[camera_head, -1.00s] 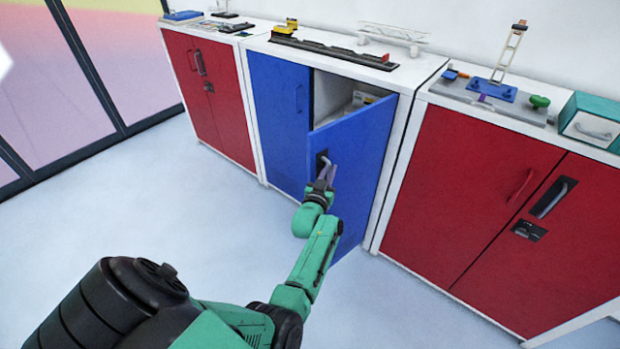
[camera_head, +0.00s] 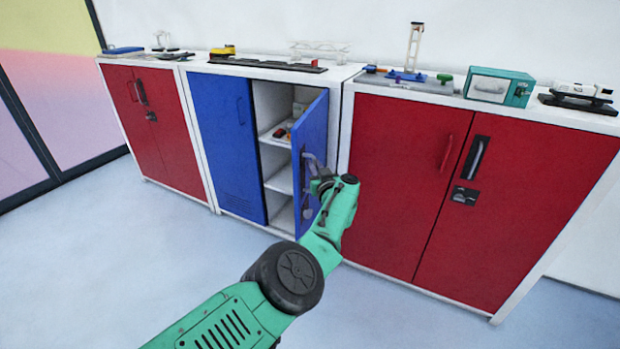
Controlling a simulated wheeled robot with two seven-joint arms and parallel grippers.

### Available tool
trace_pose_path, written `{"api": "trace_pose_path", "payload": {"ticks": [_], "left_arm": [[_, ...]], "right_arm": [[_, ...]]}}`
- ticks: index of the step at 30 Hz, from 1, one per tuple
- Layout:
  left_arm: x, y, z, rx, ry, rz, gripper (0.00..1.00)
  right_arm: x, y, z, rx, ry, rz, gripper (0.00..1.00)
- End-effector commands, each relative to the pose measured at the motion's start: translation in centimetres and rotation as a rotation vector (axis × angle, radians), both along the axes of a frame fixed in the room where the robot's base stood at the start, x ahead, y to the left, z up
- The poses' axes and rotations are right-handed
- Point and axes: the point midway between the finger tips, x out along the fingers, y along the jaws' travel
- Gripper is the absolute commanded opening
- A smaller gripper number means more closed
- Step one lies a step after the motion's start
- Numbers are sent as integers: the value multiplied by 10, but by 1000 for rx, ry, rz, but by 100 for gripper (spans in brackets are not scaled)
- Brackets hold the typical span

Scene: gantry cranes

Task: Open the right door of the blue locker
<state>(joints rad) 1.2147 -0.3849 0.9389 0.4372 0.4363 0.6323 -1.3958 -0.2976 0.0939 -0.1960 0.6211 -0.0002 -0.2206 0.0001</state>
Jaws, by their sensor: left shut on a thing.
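The blue locker stands in the middle, with a white frame and top. Its left door (camera_head: 222,132) is closed. Its right door (camera_head: 312,128) is swung wide open on its right-side hinge and sticks out into the room. White shelves (camera_head: 281,179) with a few small items show inside. My left gripper (camera_head: 316,176) is at the right door's handle (camera_head: 309,160), shut on it; my wrist partly hides the fingers and the door's lower part. My right gripper is not in view.
Red lockers stand on the left (camera_head: 155,125) and on the right (camera_head: 405,175), both closed. Models and a teal box (camera_head: 498,86) sit on the locker tops. The pale floor (camera_head: 130,260) in front is clear.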

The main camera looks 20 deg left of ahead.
Motion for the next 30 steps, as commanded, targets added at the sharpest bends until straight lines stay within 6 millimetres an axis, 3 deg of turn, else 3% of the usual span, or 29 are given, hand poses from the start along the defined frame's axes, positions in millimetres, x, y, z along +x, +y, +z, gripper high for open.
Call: {"api": "trace_pose_path", "payload": {"ticks": [17,18,19,30], "left_arm": [[1,1,7,5,-6,22,0],[1,1,7,5,-6,22,22],[1,1,7,5,-6,22,27],[-1,-1,6,3,-1,22,27]], "right_arm": [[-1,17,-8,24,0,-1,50],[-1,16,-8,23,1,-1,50],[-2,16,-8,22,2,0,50],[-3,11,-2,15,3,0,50]]}}
